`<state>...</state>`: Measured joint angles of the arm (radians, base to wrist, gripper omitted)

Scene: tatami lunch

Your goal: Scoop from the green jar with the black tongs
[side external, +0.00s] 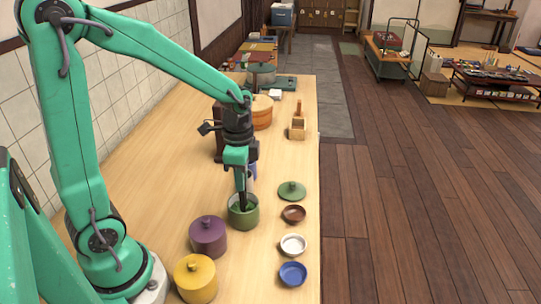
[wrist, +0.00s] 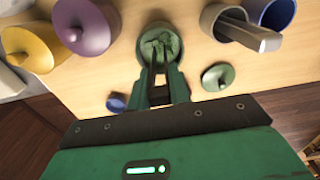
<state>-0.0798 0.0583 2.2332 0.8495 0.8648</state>
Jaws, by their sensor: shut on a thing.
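The green jar (side external: 236,221) stands uncovered on the table, below my gripper (side external: 240,172). In the wrist view the jar (wrist: 180,47) shows its open mouth with green contents inside. My gripper (wrist: 160,84) is shut on the black tongs (wrist: 153,72), which point down, their lower ends inside the jar mouth. The tongs also show as a dark strip in the side view (side external: 242,190). Whether the tips hold any contents is not clear. The green lid (side external: 291,190) lies on the table to the right of the jar; it also shows in the wrist view (wrist: 217,77).
A purple jar (side external: 208,239) and a yellow jar (side external: 195,280), both lidded, stand nearby. Brown (side external: 293,214), white (side external: 292,245) and blue (side external: 292,274) dishes line the table's right edge. The wrist view shows a container with a grey utensil (wrist: 250,36) and a blue jar (wrist: 285,14).

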